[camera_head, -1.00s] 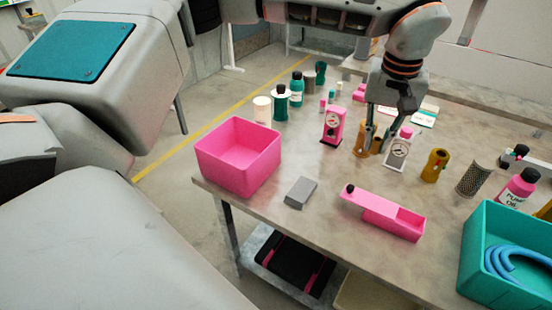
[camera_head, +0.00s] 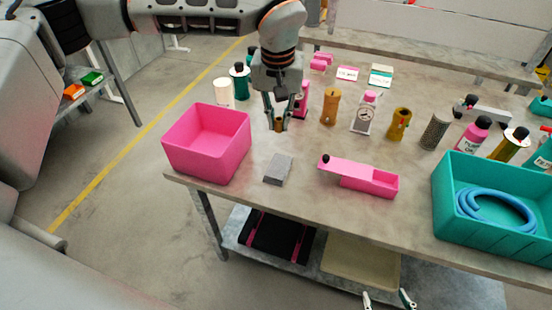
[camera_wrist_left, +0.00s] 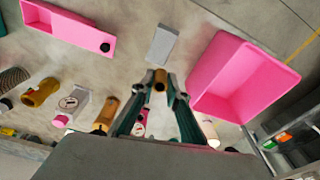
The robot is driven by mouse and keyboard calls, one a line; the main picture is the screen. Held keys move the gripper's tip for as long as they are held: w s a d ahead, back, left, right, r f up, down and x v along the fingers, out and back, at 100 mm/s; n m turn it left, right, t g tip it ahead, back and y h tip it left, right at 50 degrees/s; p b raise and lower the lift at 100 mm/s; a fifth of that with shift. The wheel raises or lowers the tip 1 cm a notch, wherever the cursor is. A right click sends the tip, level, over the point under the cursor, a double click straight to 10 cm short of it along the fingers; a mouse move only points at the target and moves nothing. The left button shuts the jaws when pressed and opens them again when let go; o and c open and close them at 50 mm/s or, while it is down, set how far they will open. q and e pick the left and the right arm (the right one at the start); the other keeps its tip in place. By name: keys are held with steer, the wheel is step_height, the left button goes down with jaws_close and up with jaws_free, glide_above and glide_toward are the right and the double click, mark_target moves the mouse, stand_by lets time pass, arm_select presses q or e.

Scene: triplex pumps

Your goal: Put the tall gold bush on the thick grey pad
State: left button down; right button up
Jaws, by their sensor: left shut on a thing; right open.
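The gold bush (camera_head: 281,125) is a small brown-gold cylinder, mostly hidden by the fingers of my left gripper (camera_head: 278,122). The left gripper is shut on it; the bush also shows between the fingertips in the left wrist view (camera_wrist_left: 160,80). The thick grey pad (camera_head: 278,168) lies bare on the table, nearer the front edge than the gripper. In the left wrist view the pad (camera_wrist_left: 162,44) is just beyond the held bush and apart from it. My right gripper (camera_head: 388,300) is open and empty at the bottom edge of the head view, below table height.
A pink bin (camera_head: 207,145) stands left of the pad, and a pink tray (camera_head: 372,180) lies to its right. An orange-brown cylinder (camera_head: 330,106), a dial gauge (camera_head: 364,113) and a yellow-gold cylinder (camera_head: 400,124) stand behind. A teal crate (camera_head: 490,233) is at the right.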

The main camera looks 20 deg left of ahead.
arm_select(q)
glide_above(278, 166)
step_height(278, 166, down, 9)
steer(key=shift+s+f, duration=0.1)
steer(key=shift+s, duration=0.05)
step_height(278, 166, down, 4)
steer(key=shift+f, duration=0.2)
steer(key=shift+f, duration=0.1)
steer(key=c, duration=2)
jaws_free()
steer(key=shift+r, duration=0.4)
steer(key=r, duration=0.3)
steer(key=s+r, duration=0.1)
steer(key=r, duration=0.7)
steer(key=shift+s+d+r, duration=0.15)
steer(key=shift+s+r, duration=0.05)
